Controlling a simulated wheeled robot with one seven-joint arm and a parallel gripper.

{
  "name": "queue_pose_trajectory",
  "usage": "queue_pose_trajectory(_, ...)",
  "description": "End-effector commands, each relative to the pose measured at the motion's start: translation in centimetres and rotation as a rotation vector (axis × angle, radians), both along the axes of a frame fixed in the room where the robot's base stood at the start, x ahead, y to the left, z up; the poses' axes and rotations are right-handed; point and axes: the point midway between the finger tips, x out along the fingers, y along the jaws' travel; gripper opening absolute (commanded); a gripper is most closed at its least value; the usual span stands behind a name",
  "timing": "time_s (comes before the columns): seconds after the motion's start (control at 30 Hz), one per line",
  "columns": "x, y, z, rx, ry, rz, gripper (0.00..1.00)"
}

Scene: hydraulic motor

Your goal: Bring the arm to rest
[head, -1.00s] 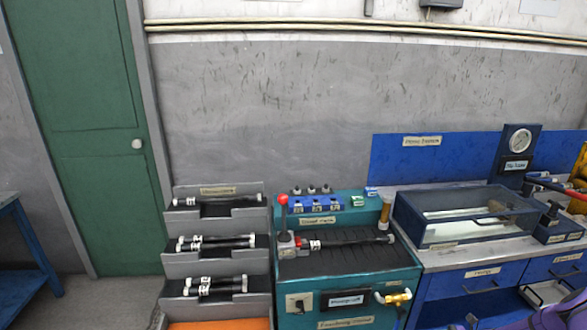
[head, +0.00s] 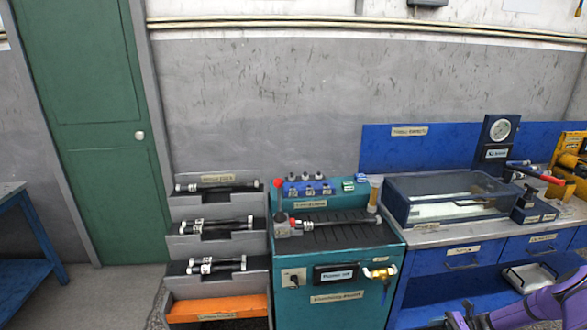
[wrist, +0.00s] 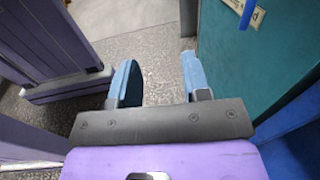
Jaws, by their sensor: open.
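My gripper (wrist: 160,80) shows in the wrist view with its two blue fingers apart and nothing between them. It points down toward the grey speckled floor (wrist: 160,45). The teal side of a cabinet (wrist: 245,75) stands to the right of the fingers. In the head view part of my purple arm (head: 535,308) shows at the lower right corner, in front of the blue bench.
A teal test machine (head: 335,255) holds a black hose (head: 335,222). A stepped grey rack (head: 215,247) with several hoses stands left of it. A blue bench (head: 450,295) with a clear-lidded tank (head: 450,195) is at right. Open floor (head: 110,290) lies at the left.

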Motion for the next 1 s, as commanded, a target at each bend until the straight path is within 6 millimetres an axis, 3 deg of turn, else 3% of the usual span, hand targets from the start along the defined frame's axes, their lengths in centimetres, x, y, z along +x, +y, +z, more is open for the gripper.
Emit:
queue_pose_trajectory(0.37, 2.5, -0.7, 5.6, -0.118, -0.046, 0.108, 0.43)
queue_pose_trajectory(0.67, 5.6, -0.5, 14.8, -0.301, -0.129, 0.272, 0.43)
queue_pose_trajectory(1.0, 7.8, 1.7, 26.1, -0.519, -0.242, 0.457, 0.43)
